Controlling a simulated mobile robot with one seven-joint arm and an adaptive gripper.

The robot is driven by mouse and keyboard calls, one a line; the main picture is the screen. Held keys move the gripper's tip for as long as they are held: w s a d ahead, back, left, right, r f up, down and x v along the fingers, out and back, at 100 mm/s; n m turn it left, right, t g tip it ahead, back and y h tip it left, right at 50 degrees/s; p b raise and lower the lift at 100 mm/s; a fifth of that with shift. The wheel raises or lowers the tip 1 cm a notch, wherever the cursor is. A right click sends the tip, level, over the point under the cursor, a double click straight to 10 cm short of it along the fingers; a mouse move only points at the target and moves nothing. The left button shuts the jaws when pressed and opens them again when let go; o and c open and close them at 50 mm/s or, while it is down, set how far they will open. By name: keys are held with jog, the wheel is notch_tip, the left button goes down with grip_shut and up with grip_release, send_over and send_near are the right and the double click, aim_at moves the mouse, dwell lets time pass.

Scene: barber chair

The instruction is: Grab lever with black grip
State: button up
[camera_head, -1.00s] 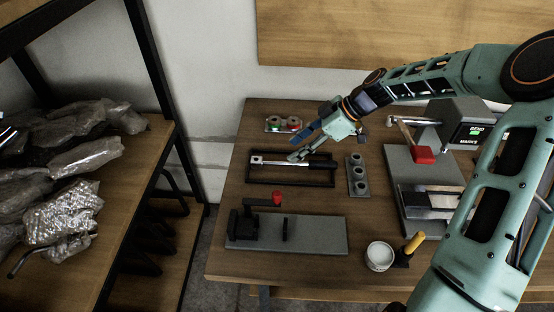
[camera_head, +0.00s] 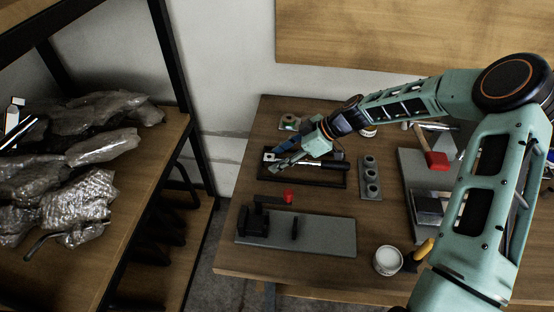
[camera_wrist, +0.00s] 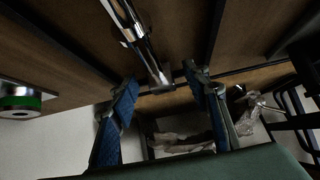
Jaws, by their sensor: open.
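The lever lies in a shallow black frame (camera_head: 310,184) on the wooden table in the head view. Its black grip (camera_head: 334,164) points right, and its silver end (camera_head: 269,157) points left. My gripper (camera_head: 275,157) is open and low over the silver end, away from the black grip. In the wrist view the chrome shaft (camera_wrist: 140,38) runs down between the two blue fingers of my gripper (camera_wrist: 160,78), with a gap on each side. The black grip is not seen there. My gripper hides the middle of the shaft in the head view.
A grey plate (camera_head: 330,237) with a black clamp and red knob (camera_head: 288,195) lies in front. A white cup (camera_head: 387,260) is near the front edge. A shelf with wrapped packages (camera_head: 85,190) stands left.

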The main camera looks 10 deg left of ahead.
jog(key=shift+a+f, duration=0.15)
grip_shut()
dwell(0.5)
